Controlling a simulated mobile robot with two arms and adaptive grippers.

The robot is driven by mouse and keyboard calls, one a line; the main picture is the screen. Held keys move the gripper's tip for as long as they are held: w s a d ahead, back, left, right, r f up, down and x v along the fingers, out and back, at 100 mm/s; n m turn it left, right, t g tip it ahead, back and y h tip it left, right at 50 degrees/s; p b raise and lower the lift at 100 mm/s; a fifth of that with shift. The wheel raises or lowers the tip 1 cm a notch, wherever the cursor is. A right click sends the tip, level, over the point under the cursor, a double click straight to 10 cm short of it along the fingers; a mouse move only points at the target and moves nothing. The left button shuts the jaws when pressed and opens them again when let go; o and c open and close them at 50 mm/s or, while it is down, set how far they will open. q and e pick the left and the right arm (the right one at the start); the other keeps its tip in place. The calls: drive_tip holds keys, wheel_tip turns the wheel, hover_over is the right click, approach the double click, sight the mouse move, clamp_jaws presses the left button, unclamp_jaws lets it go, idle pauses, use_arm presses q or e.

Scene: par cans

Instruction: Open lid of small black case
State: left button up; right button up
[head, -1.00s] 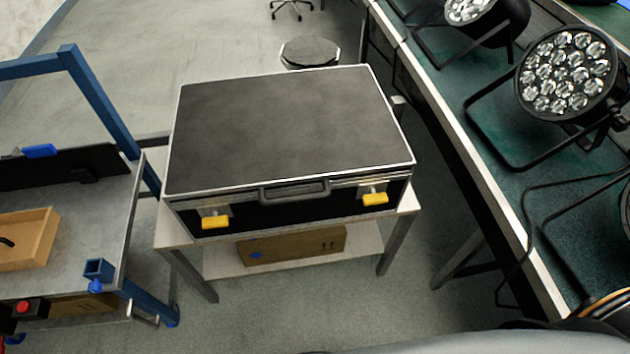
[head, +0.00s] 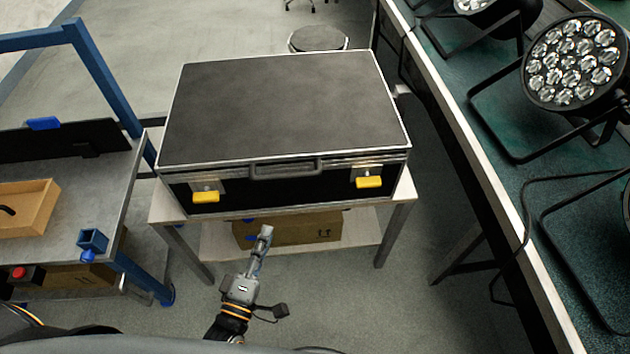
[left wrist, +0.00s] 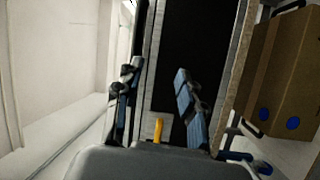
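The black case (head: 285,105) with silver edges lies flat on a small white table, its lid shut. Its front shows a dark handle (head: 287,168) and two yellow-tabbed latches, the left one (head: 205,196) and the right one (head: 369,182). My left gripper (head: 265,232) is low in front of the case, below its front edge, and apart from it. In the left wrist view my left gripper (left wrist: 158,85) has its two fingers spread with nothing held; a yellow latch tab (left wrist: 157,128) and the dark case front (left wrist: 185,50) show beyond. My right gripper is not in view.
The white table (head: 404,189) holds a cardboard box (head: 290,231) on its lower shelf. A metal workbench with a blue frame (head: 105,80) stands left. A long green-topped table with par cans (head: 572,62) stands right. The floor in front is free.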

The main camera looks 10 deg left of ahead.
sight(284, 175)
use_arm(q)
drive_tip(key=shift+n+t, duration=0.5)
drive_tip(key=shift+n, duration=0.1)
drive_tip(key=r+x, duration=0.1)
drive_tip(key=x, duration=0.3)
drive_tip(key=r+p+x, duration=0.1)
drive_tip(key=x, duration=0.4)
drive_tip(key=r+p+x, duration=0.1)
drive_tip(key=x, duration=0.3)
drive_tip(key=shift+d+r, duration=0.2)
drive_tip(key=shift+r, duration=0.05)
drive_tip(key=shift+w, duration=0.45)
clamp_jaws()
